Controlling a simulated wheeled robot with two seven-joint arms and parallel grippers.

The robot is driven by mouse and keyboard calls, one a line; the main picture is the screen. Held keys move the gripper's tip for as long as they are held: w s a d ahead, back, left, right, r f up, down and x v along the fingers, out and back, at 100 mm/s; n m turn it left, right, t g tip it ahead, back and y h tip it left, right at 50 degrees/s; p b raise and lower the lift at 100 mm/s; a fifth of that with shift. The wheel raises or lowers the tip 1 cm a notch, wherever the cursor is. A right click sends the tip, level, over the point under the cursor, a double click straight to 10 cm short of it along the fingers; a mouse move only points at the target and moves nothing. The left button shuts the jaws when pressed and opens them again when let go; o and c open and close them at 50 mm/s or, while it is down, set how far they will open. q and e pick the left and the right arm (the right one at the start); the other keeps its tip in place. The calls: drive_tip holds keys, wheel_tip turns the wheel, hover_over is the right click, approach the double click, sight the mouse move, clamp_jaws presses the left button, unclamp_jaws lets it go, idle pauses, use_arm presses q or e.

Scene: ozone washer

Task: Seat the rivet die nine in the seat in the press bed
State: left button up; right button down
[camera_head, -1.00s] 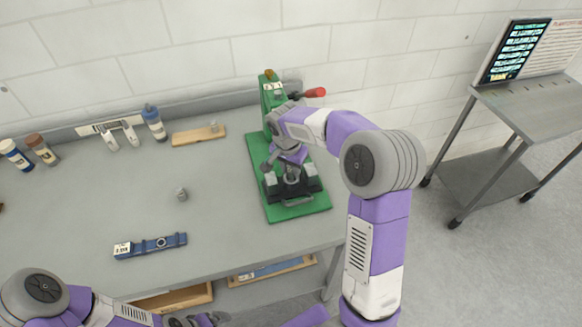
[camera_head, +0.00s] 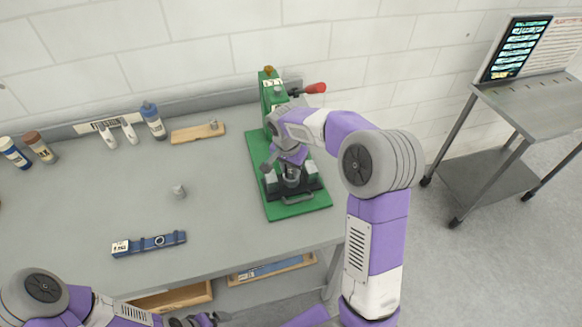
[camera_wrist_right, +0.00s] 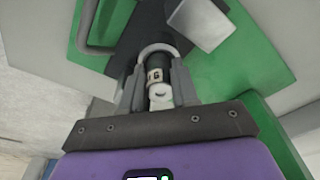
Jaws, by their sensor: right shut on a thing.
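My right gripper (camera_wrist_right: 157,92) is shut on a small dark cylinder with a pale marked label (camera_wrist_right: 155,76), which I take to be rivet die nine. The mark is hard to read for certain. It is held at the press bed (camera_head: 310,190), by a light grey ring (camera_wrist_right: 146,52) that looks like the seat. I cannot tell whether the die is fully down in it. The green press (camera_head: 272,93) stands upright behind, and my arm covers part of it. My left gripper (camera_head: 195,321) is low at the bottom edge, and its jaws are unclear.
A blue block (camera_head: 148,244) lies near the front edge. A wooden board with a grey peg (camera_head: 190,134) and a blue bottle (camera_head: 152,121) are at the back. The press lever has a red knob (camera_head: 316,88).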

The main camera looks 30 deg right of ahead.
sight(289, 168)
drive_tip(key=shift+f, duration=0.15)
drive_tip(key=c, duration=0.8)
unclamp_jaws()
drive_tip(key=r, duration=0.2)
drive_tip(key=r+p, duration=0.1)
drive_tip(key=r, duration=0.2)
drive_tip(key=a+r, duration=0.1)
drive_tip(key=r, duration=0.1)
drive_tip(key=shift+s+r, duration=0.25)
drive_tip(key=shift+s, duration=0.05)
